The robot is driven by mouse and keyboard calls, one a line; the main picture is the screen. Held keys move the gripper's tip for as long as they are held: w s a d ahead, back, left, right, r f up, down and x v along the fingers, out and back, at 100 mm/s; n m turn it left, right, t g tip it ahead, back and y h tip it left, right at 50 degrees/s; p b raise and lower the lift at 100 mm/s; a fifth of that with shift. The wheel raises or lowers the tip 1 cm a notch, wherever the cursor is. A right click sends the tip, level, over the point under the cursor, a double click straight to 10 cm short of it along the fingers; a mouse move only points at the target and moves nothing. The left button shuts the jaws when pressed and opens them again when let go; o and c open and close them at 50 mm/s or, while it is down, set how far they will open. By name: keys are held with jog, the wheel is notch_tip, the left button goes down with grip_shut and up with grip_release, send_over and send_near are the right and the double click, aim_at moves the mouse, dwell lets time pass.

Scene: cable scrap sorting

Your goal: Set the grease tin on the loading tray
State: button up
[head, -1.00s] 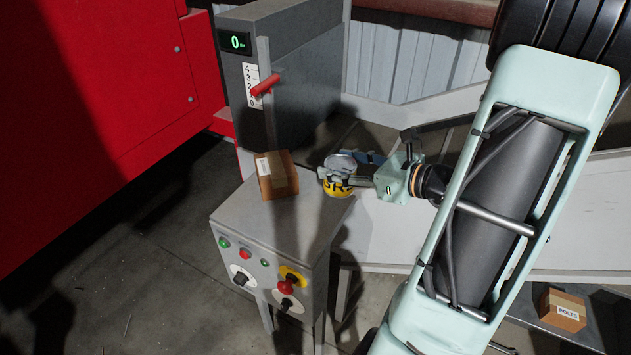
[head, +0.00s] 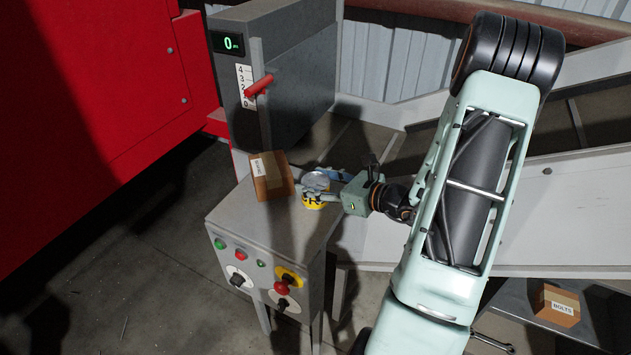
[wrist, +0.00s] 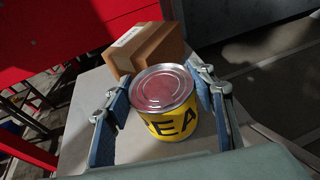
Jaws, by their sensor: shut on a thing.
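The grease tin (head: 314,203) is yellow with black letters and a bare metal lid. It is upright at the back right of the grey control cabinet's top (head: 290,222); I cannot tell whether it touches that top. My gripper (head: 322,189) reaches in from the right and is shut on the tin. In the wrist view, the tin (wrist: 165,108) sits between the two blue-padded fingers of my gripper (wrist: 160,92), one on each side. No thing is clearly marked as the loading tray; I cannot tell which surface it is.
A labelled cardboard box (head: 271,176) stands close to the tin's left. Buttons and knobs (head: 282,288) cover the cabinet's front. A grey column with a red lever (head: 259,86) rises behind. A BOLTS box (head: 558,305) sits on a low dark shelf at the lower right.

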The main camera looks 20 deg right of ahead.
jog(key=shift+f, duration=0.15)
jog(key=o, duration=1.6)
jog(key=shift+s+r, duration=0.1)
jog(key=shift+r, duration=0.2)
jog(key=b+v, duration=0.1)
jog(key=v, duration=1)
jog(key=shift+s+d+b, duration=0.2)
jog(key=shift+s+b, duration=0.1)
jog(key=shift+s, duration=0.05)
